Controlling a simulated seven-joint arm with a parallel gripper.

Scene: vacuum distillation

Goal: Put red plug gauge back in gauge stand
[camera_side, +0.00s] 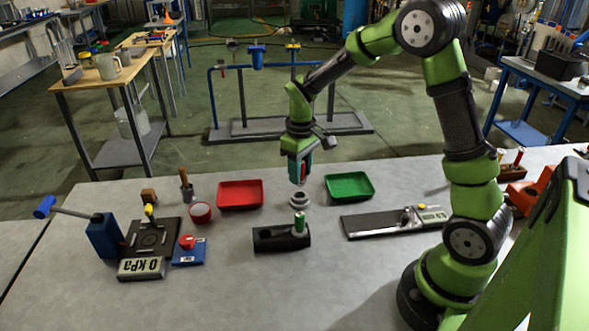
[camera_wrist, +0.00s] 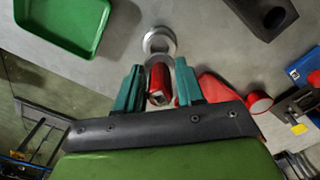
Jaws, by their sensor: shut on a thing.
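My gripper (camera_side: 301,172) hangs upright over the middle of the table, its teal fingers shut on the red plug gauge (camera_wrist: 158,84). The black gauge stand (camera_side: 267,240) lies on the table nearer the side camera than my gripper. A green plug gauge (camera_side: 300,222) stands upright at its right end. In the wrist view part of the stand (camera_wrist: 255,12) shows at the upper right, with a dark hole in it.
A red tray (camera_side: 240,194) and a green tray (camera_side: 349,186) lie behind. A dark plate with a caliper-like device (camera_side: 390,223) is at right; a pressure display (camera_side: 141,268) and blue box (camera_side: 104,237) are left.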

